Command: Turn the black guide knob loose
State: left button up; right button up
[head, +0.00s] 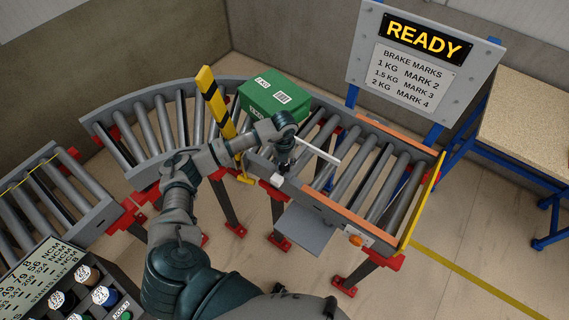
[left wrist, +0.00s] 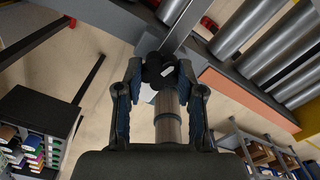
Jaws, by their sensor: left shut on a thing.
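The black guide knob (left wrist: 157,70) shows in the left wrist view between my fingertips, at the side frame of the roller conveyor (head: 345,208). My left gripper (left wrist: 160,76) is shut on it, with one finger on each side. In the head view my left gripper (head: 282,165) reaches down at the conveyor's near side frame and hides most of the knob. A white bar (head: 318,150) extends from beside the gripper over the rollers. My right gripper is not in view.
A green 2 KG box (head: 274,97) sits on the rollers behind my gripper. A yellow and black post (head: 215,105) stands just left of it. A READY sign (head: 423,41) with brake marks stands behind the conveyor. A grey plate (head: 304,229) juts out at the near side.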

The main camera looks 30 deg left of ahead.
aim_at(284, 165)
pick_arm(q)
jog(key=shift+n, duration=1.2)
jog(key=o, duration=1.1)
jog(key=shift+o, duration=0.2)
notch_tip(284, 165, up, 12)
jog(key=shift+w+a+f, duration=0.1)
jog(key=shift+f, duration=0.05)
